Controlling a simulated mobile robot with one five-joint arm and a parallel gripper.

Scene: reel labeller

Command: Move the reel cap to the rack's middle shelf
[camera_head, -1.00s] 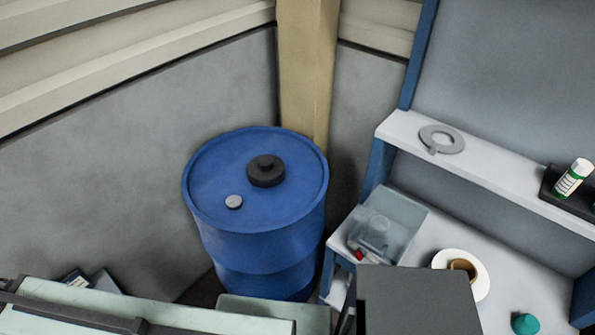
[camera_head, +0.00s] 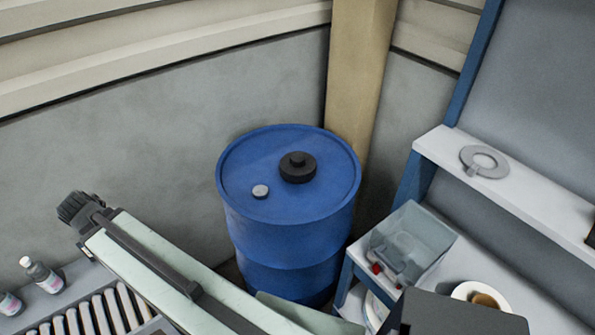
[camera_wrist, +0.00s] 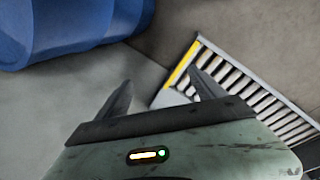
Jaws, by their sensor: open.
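A black round cap with a raised knob (camera_head: 298,167), which looks like the reel cap, lies on top of the blue drum (camera_head: 240,222). A rack with blue posts and pale shelves stands at the right; its upper shelf (camera_head: 440,148) holds a grey ring. I cannot tell which level is the middle shelf. My gripper (camera_wrist: 158,98) is open in the wrist view, with nothing between its fingers. It is away from the cap, with the drum's side (camera_wrist: 60,28) at the upper left of that view.
A small grey disc (camera_head: 260,192) is near the cap. A roller conveyor (camera_head: 95,314) with bottles (camera_head: 42,274) lies at lower left; its rollers also show in the wrist view (camera_wrist: 250,95). A clear bin (camera_head: 428,232) and a white roll (camera_head: 482,296) are on the lower right surface.

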